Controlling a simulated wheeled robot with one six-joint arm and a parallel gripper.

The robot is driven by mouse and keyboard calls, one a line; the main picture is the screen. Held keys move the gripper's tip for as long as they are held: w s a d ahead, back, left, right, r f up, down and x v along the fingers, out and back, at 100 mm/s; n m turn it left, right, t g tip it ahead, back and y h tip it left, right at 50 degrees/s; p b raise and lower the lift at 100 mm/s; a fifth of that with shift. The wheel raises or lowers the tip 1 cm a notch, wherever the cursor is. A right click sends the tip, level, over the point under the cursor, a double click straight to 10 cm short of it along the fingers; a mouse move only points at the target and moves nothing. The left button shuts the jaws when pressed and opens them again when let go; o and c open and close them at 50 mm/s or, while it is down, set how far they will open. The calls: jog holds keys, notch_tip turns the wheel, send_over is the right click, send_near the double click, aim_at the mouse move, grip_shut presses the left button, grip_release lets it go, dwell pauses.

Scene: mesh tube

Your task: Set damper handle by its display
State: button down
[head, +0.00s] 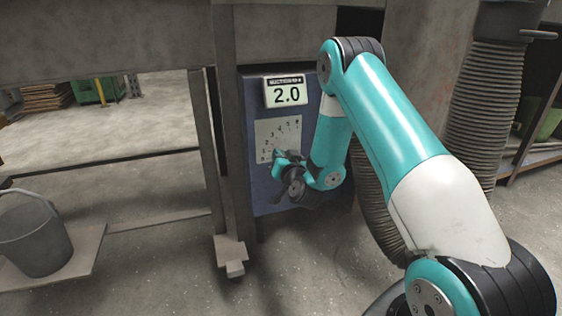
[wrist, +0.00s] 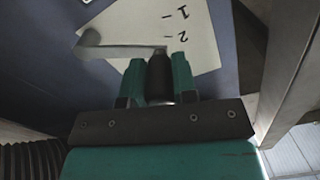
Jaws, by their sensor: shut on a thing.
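The display (head: 287,95) on the blue box (head: 256,190) reads 2.0. Below it is a pale scale plate (head: 270,128) with numbers and tick marks, partly hidden by my gripper (head: 287,168). In the wrist view, the damper handle (wrist: 118,51) is a grey lever lying across the scale plate (wrist: 195,40), close to its 2 mark. My gripper (wrist: 158,82) is shut on the handle's dark grip, which sits between the two teal fingers. In the head view the gripper and wrist hide most of the handle.
A ribbed grey hose (head: 487,110) hangs at the right, and more hose runs behind my arm. A metal bench leg (head: 226,130) stands just left of the box. A grey bucket (head: 35,240) stands at the lower left.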

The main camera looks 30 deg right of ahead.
jog(key=shift+s+d+r+m+b, duration=0.15)
jog(key=shift+d+r+m+b, duration=0.4)
jog(key=shift+m, duration=0.6)
jog(key=shift+s+d+r+m+b, duration=0.15)
jog(key=shift+d+r+m+b, duration=0.4)
jog(key=shift+m, duration=0.6)
jog(key=shift+a+r, duration=0.1)
jog(key=c, duration=0.9)
grip_release()
